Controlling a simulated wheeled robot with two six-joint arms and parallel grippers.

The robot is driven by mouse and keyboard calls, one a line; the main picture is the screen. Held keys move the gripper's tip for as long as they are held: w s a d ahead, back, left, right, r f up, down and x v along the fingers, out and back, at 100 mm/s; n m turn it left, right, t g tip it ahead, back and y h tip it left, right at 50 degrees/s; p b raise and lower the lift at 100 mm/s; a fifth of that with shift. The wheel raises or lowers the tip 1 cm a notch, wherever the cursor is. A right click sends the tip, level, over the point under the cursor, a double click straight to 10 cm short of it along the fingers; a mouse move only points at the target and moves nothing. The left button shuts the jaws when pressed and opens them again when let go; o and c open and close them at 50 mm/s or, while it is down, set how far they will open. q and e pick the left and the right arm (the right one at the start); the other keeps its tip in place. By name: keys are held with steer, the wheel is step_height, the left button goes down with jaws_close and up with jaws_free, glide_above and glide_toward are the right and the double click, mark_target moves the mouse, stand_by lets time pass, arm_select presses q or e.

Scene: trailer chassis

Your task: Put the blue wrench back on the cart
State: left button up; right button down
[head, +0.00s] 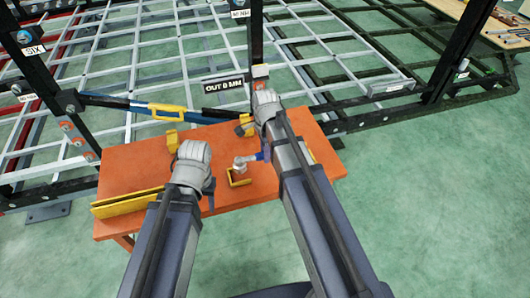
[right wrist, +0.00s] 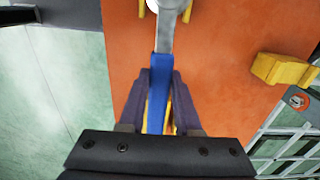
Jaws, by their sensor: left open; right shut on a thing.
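The blue wrench (head: 259,156) has a blue handle and a grey head, and its head points left over the orange cart (head: 140,168) in the head view. My right gripper (head: 264,148) is shut on its handle. In the right wrist view the blue handle (right wrist: 158,95) lies between the dark fingers (right wrist: 160,100), and the grey head reaches the top edge between yellow pieces. I cannot tell whether the wrench touches the cart top. My left gripper (head: 209,193) is open and appears empty above the cart's middle, partly hidden by its arm.
A small yellow holder (head: 238,178) sits just below the wrench head. Yellow blocks (head: 171,140) stand along the cart's far edge, and a long yellow rail (head: 125,203) lies at its left. The chassis frame (head: 180,55) stands behind. Green floor is clear at right.

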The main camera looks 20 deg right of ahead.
steer(key=shift+f+b, duration=1.8)
steer(key=shift+f, duration=0.35)
steer(key=c, duration=0.5)
jaws_free()
steer(key=o, duration=0.5)
steer(key=shift+c, duration=0.2)
steer(key=shift+r, duration=0.2)
steer(key=shift+r+p, duration=3.9)
steer(key=shift+p, duration=0.15)
